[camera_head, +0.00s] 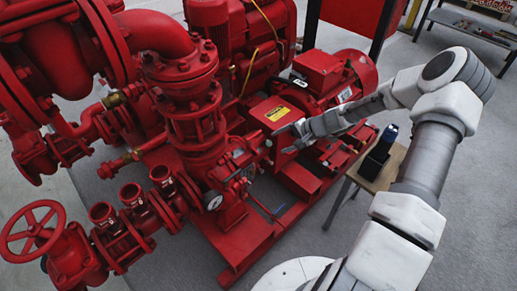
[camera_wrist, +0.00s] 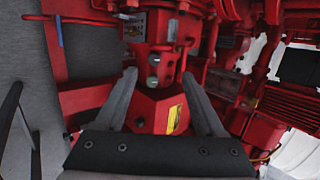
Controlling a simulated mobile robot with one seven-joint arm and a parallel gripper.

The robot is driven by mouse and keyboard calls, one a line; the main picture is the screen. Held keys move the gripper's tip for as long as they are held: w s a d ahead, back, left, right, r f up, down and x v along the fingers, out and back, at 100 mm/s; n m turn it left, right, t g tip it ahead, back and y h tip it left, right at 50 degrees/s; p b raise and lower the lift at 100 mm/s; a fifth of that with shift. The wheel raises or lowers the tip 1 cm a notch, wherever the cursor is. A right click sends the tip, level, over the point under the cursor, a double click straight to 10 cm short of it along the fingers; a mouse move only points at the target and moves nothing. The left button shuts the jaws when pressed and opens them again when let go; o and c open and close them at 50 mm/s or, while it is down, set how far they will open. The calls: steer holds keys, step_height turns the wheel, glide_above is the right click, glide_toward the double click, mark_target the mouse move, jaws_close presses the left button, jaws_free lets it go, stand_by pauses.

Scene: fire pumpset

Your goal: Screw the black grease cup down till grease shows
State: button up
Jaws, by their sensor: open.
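My gripper (camera_head: 281,141) is open and reaches in from the right, with its fingertips beside the red pump's bearing housing. In the wrist view, the two grey fingers of my gripper (camera_wrist: 161,78) stand wide apart with nothing between them. Past the fingertips is the red pump housing (camera_wrist: 154,25) with two small round fittings: a grey upper one (camera_wrist: 154,59) and a paler lower one (camera_wrist: 152,82). I cannot tell whether either is the black grease cup. No grease can be made out.
A red guard with a yellow label (camera_head: 277,113) lies close behind my gripper. A small table (camera_head: 393,165) with a dark holder (camera_head: 375,163) stands under my arm. A pressure gauge (camera_head: 214,202) and red pipework are at left.

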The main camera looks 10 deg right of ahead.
mark_target(260, 151)
steer(key=w+a+f+m+b, duration=0.1)
steer(key=w+a+f, duration=0.1)
steer(key=f, duration=0.3)
steer(key=w+a+f+m+t+b, duration=0.1)
steer(key=w+a+f, duration=0.1)
steer(key=w+f, duration=0.2)
steer(key=w+a+f+m+b, duration=0.1)
steer(key=w+f+b, duration=0.1)
steer(key=f, duration=0.4)
steer(key=shift+w+a+f+t, duration=0.15)
steer(key=shift+w+a, duration=0.05)
steer(key=shift+w, duration=0.25)
steer(key=shift+w+a+f+t, duration=0.1)
steer(key=shift+w+a+t, duration=0.1)
steer(key=shift+w, duration=0.2)
steer(key=shift+w+a+f, duration=0.3)
steer(key=shift+w, duration=0.05)
jaws_close()
